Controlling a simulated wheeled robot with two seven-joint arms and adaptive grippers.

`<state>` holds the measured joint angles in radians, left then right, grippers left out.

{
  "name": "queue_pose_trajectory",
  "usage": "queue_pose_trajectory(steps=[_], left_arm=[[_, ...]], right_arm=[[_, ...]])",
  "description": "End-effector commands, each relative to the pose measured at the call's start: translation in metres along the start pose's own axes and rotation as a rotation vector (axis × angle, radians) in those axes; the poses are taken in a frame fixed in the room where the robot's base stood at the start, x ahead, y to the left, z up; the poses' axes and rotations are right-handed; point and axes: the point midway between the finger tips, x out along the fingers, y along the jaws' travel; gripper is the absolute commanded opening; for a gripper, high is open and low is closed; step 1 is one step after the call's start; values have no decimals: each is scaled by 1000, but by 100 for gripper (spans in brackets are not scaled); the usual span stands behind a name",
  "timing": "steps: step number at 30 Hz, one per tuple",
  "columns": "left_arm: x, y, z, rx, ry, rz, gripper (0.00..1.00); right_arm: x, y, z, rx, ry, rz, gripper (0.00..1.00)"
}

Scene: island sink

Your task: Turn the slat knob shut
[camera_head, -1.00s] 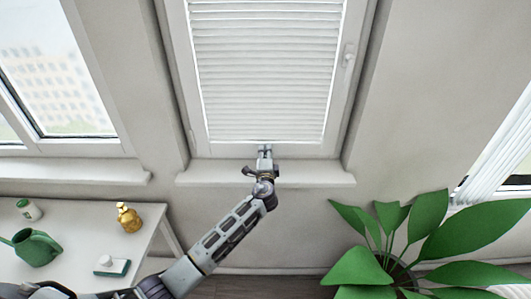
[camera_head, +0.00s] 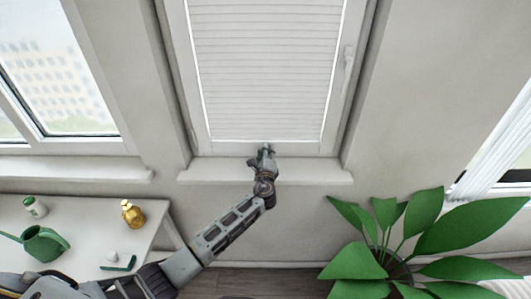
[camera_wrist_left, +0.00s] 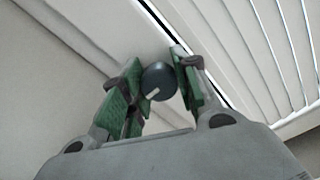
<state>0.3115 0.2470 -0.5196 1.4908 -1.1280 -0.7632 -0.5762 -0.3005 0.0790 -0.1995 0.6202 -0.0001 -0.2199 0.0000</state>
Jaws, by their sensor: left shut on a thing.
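The slat knob (camera_wrist_left: 158,80) is a small dark round knob with a white mark, at the lower frame of the middle window. My left gripper (camera_wrist_left: 156,88) is shut on it, with a green-padded finger on either side. In the head view my left gripper (camera_head: 267,151) covers the knob at the bottom of the window. The slats (camera_head: 265,70) of the blind look nearly flat, with thin lines between them. In the left wrist view the slats (camera_wrist_left: 265,50) run at a slant on the right. My right gripper is not in view.
A window sill (camera_head: 310,172) juts out below the gripper. A white table (camera_head: 75,215) at lower left bears a green watering can (camera_head: 45,244), a golden bottle (camera_head: 132,215) and smaller items. A leafy plant (camera_head: 400,245) stands at lower right.

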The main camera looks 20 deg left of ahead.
Motion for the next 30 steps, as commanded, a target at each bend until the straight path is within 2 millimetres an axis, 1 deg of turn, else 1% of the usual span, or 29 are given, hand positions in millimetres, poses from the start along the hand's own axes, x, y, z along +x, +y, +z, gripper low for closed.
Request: queue_pose_trajectory(steps=[7, 8, 12, 13, 20, 23, 30], left_arm=[[0, 0, -1, 1, 2, 0, 7], [0, 0, -1, 1, 2, 0, 32], [0, 0, -1, 0, 2, 0, 50], [0, 0, -1, 0, 1, 0, 53], [0, 0, 0, -1, 1, 0, 53], [0, 0, 0, -1, 1, 0, 53], [-8, 1, -1, -1, 1, 0, 53]], right_arm=[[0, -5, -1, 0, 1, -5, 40], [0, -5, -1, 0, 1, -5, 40], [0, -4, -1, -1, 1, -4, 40], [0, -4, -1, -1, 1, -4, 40], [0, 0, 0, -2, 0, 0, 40], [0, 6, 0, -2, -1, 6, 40], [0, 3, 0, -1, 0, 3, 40]])
